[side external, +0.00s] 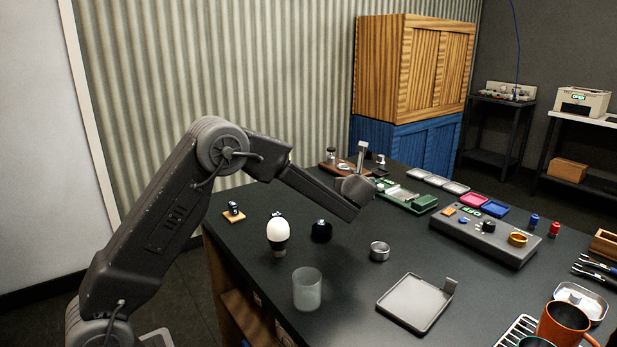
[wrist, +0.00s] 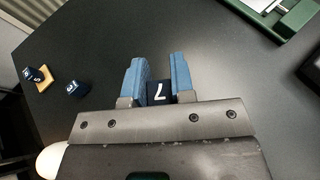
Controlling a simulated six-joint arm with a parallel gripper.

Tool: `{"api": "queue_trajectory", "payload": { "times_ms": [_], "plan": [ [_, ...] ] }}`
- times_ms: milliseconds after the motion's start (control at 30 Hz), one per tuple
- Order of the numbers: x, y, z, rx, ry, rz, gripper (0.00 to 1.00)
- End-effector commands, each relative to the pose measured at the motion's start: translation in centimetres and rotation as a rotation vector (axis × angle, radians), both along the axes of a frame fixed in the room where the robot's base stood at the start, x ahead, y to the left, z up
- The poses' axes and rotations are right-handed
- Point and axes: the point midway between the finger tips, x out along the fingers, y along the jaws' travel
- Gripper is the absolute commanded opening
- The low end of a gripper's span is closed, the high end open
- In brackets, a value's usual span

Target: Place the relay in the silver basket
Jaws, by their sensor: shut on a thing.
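In the wrist view my gripper (wrist: 155,72) has its two blue fingers closed on a small dark block with a white "7", the likely relay (wrist: 159,92). The block sits deep between the fingers, over dark tabletop. In the side view the end of my arm is above the table's back part; its fingers and the block cannot be made out there.
A grey tray (side external: 415,302) lies in front; a control box (side external: 485,238) is right. Another dark block rests on a wooden pad (side external: 234,217).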

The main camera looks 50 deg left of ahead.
Motion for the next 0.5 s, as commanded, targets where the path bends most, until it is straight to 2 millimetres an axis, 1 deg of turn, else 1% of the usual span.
{"api": "queue_trajectory", "payload": {
  "times_ms": [33, 100, 200, 300, 333, 400, 500],
  "plan": [
    [0.4, -2.5, 0.0, 0.000, 0.000, -0.038, 0.00],
    [0.8, -5.1, 0.1, -0.001, 0.001, -0.076, 0.00],
    [1.0, -8.0, 0.1, -0.002, 0.001, -0.119, 0.00],
    [1.1, -9.9, 0.1, -0.001, 0.001, -0.146, 0.00],
    [1.1, -10.3, 0.1, -0.002, 0.001, -0.152, 0.00],
    [1.1, -10.9, 0.1, -0.001, 0.002, -0.160, 0.00],
    [1.1, -11.2, -0.2, -0.001, 0.003, -0.165, 0.00]
  ]
}}
